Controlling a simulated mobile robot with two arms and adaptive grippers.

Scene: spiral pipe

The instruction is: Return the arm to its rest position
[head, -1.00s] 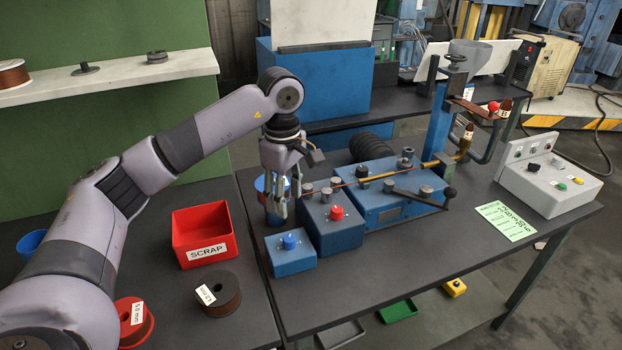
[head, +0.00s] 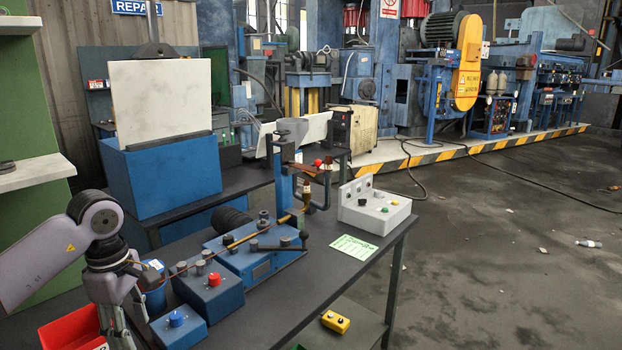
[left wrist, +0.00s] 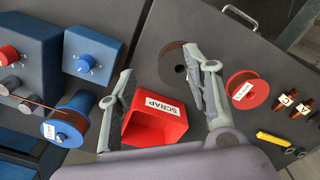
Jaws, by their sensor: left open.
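My left gripper (head: 122,335) hangs pointing down at the lower left of the head view, in front of part of the red scrap bin (head: 72,330). In the left wrist view its two fingers (left wrist: 157,62) are spread apart with nothing between them. The scrap bin (left wrist: 160,128) shows below and between the fingers there, apart from them. A blue spool (left wrist: 72,120) with a copper wire stands to the left of the fingers; it also shows in the head view (head: 154,290), just right of the gripper. My right gripper is not in view.
A grey control box (head: 375,210) sits at the bench's right end. A red spool (left wrist: 248,90) and a dark spool (left wrist: 172,62) lie near the bin. Open floor lies at right.

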